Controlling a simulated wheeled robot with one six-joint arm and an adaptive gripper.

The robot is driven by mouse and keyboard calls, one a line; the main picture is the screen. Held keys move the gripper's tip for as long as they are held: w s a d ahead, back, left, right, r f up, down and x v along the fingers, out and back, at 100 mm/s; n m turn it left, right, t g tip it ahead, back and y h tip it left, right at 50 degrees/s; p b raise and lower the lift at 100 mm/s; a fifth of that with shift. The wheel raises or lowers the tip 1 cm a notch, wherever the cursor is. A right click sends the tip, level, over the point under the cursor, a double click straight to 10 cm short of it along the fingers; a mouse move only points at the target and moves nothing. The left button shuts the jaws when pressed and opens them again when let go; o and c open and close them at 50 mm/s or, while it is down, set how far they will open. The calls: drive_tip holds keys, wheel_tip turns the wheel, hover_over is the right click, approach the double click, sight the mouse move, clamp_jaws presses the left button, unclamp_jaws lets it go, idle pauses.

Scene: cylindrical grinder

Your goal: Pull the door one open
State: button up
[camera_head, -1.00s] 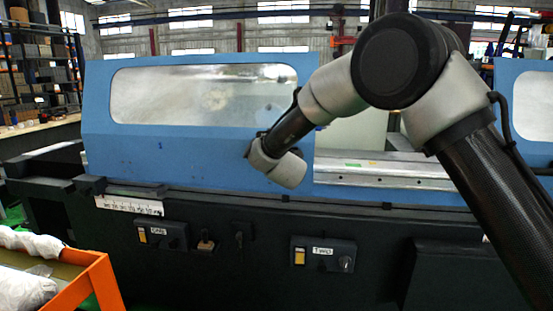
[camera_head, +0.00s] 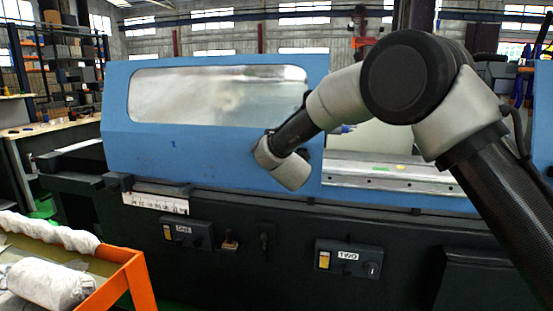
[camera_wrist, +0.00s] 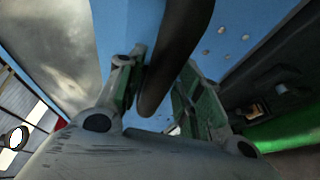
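Door one (camera_head: 217,155) is a blue machine cover with a long window and a small "1" on it, at the left of the machine in the head view. Its right edge stands beside an opening. In the wrist view, a dark bar-like handle (camera_wrist: 183,40) runs between the two fingers of my gripper (camera_wrist: 160,88) against the blue door. The fingers close in on both sides of the handle and appear to hold it. Their exact contact is partly hidden. In the head view, my wrist covers the handle and fingers near the door's lower right.
The machine bed (camera_head: 390,175) lies open right of door one. Control boxes marked ONE (camera_head: 187,233) and TWO (camera_head: 347,258) sit on the dark front below. An orange-framed cart (camera_head: 135,280) with wrapped items stands close at the lower left. Shelving is behind at left.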

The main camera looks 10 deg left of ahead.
drive_tip(key=shift+r, duration=0.1)
drive_tip(key=shift+s+d+r, duration=0.1)
drive_tip(key=shift+s+d, duration=0.05)
drive_tip(key=shift+s, duration=0.15)
drive_tip(key=v, duration=1.1)
drive_tip(key=shift+s+d, duration=0.1)
drive_tip(key=shift+s, duration=0.05)
